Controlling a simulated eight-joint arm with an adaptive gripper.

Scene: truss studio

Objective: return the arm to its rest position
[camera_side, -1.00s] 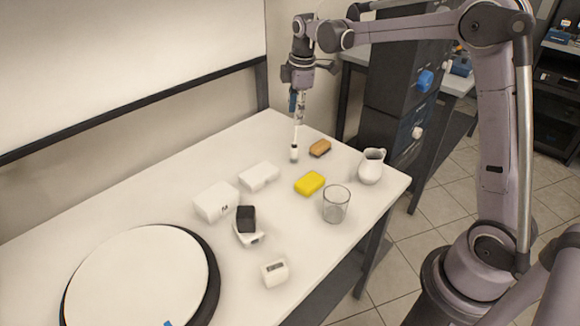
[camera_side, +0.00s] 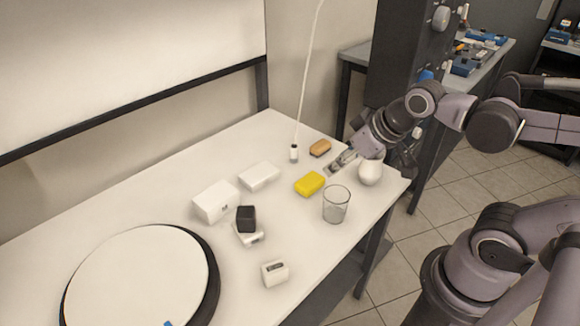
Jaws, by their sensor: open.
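My gripper (camera_side: 336,165) is at the right end of the white table (camera_side: 150,190), low near the tabletop. Its jaws are small in this view; they look open and empty, pointing down and left. It is between the brown brush-like block (camera_side: 320,148) and the white pitcher (camera_side: 369,173), and it partly hides the pitcher's top. I cannot tell whether it touches the pitcher. My arm reaches in from the right, folded lower than the pitcher's far side.
A yellow sponge (camera_side: 310,184) and a clear glass (camera_side: 336,204) stand close to the gripper. White boxes (camera_side: 216,201), a dark block (camera_side: 246,219), a small white device (camera_side: 274,273) and a round turntable (camera_side: 140,275) lie leftward. A cable (camera_side: 306,80) hangs to a small white piece (camera_side: 294,153).

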